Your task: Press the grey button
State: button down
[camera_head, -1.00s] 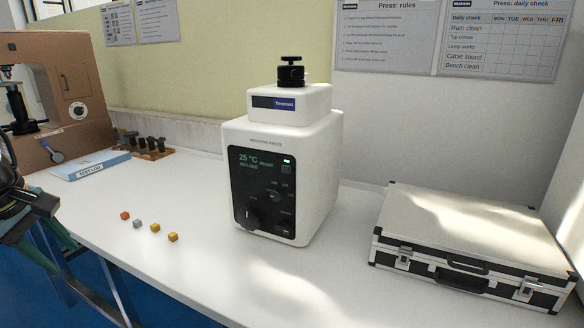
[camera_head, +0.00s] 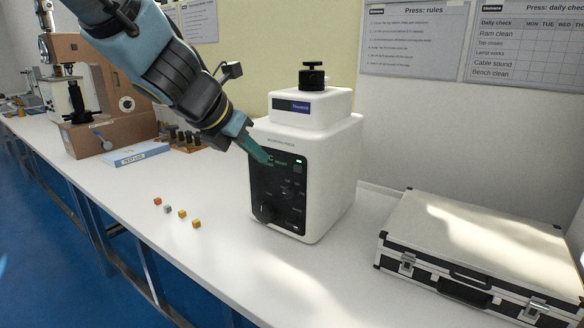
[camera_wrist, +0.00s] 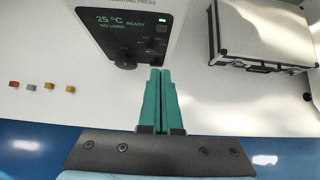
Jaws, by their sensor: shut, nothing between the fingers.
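The white mounting press (camera_head: 312,150) stands on the bench with a black control panel (camera_head: 283,215) on its front. The panel has a lit green lamp, small dark buttons and a black knob (camera_head: 267,211). A small dark-grey square button (camera_head: 298,169) sits just below the green lamp; its exact shade is hard to tell. The panel also shows in the wrist view (camera_wrist: 105,37), where its display reads 25 °C, READY, NO LOAD. My gripper (camera_head: 264,158) has teal fingers, shut and empty, in front of the panel's upper left and covering part of the display. Contact cannot be told.
Several small cubes (camera_head: 182,213) lie on the bench left of the press. A silver case (camera_head: 480,245) lies to the right. A blue-and-white test log (camera_head: 134,154), a dark rack (camera_head: 182,139) and a brown tester (camera_head: 95,100) stand at the back left. The bench front is clear.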

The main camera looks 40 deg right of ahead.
jog(key=shift+d+f, duration=0.1)
jog(key=b, duration=0.2)
send_near(298, 169)
jog(key=a+f+x, duration=0.1)
jog(key=x, duration=0.5)
jog(key=shift+w+d+f, duration=0.1)
jog(key=shift+w+d, duration=0.05)
jog(key=shift+d, duration=0.2)
